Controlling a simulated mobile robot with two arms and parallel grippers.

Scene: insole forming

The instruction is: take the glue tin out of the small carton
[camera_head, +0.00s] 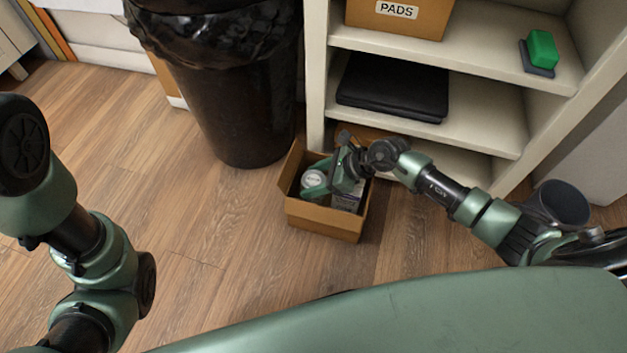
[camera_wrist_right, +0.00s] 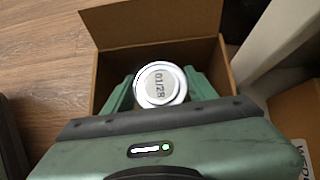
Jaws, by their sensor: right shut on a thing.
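The small carton (camera_head: 322,220) stands open on the floor, its flaps spread. The glue tin (camera_head: 313,180), white-topped and round, is within the carton's opening on the left side. In the right wrist view the tin (camera_wrist_right: 160,82) sits between the two green fingers, with "01/28" printed on its lid. My right gripper (camera_head: 325,178) reaches into the carton from the right and is shut on the tin. The tin's lower part is hidden, so I cannot tell whether it touches the carton's bottom. My left arm shows at the left, but its gripper is out of view.
A pale label-like item (camera_head: 347,201) shows inside the carton. A black lined bin (camera_head: 238,115) stands behind left. A shelf (camera_head: 470,125) with a dark folded item (camera_head: 393,88) and a PADS box (camera_head: 420,22) stands behind right. The floor left of the carton is clear.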

